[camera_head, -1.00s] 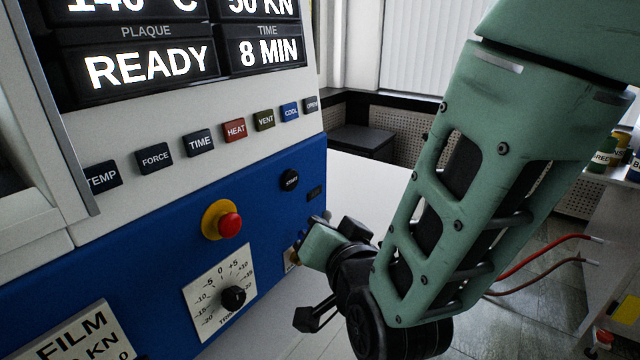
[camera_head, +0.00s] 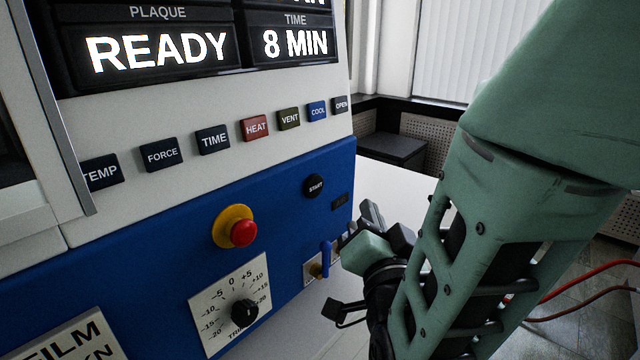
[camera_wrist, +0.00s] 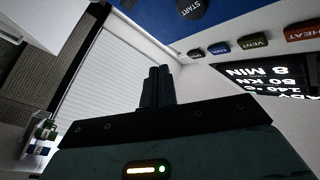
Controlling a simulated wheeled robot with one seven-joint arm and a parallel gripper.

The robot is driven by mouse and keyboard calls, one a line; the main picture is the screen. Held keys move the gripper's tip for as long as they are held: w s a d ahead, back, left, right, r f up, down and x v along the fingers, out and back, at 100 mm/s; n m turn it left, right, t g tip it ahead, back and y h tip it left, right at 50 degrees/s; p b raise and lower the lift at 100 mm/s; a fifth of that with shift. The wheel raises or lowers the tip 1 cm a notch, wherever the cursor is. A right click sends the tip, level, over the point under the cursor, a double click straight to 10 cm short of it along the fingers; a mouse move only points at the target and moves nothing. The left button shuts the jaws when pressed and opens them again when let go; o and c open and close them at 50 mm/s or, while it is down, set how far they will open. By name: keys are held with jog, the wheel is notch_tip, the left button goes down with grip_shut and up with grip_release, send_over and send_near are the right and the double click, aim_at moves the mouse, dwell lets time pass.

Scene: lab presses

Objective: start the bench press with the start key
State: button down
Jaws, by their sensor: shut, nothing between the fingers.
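The bench press has a blue lower panel (camera_head: 150,245) and a white upper panel with a lit display (camera_head: 160,48) reading READY and 8 MIN. The start key (camera_head: 313,185) is a round black button marked START at the right of the blue panel. It also shows at the top of the wrist view (camera_wrist: 190,8). My gripper (camera_head: 368,212) is to the right of and a little below the start key in the head view, apart from it. In the wrist view its fingers (camera_wrist: 157,72) are together and empty.
A red emergency knob on a yellow collar (camera_head: 240,230) sits left of the start key. A trim dial (camera_head: 244,312) is below it. A blue-handled switch (camera_head: 326,259) sits under the start key. A row of labelled keys (camera_head: 255,128) runs above.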

aim_at(314, 186)
jog(key=w+a, duration=0.4)
jog(key=a, duration=0.2)
jog(key=shift+w+p, duration=0.35)
jog(key=shift+p, duration=0.1)
jog(key=shift+w+a, duration=0.1)
dwell(1.7)
jog(key=shift+w+a, duration=0.15)
jog(key=shift+a, duration=0.05)
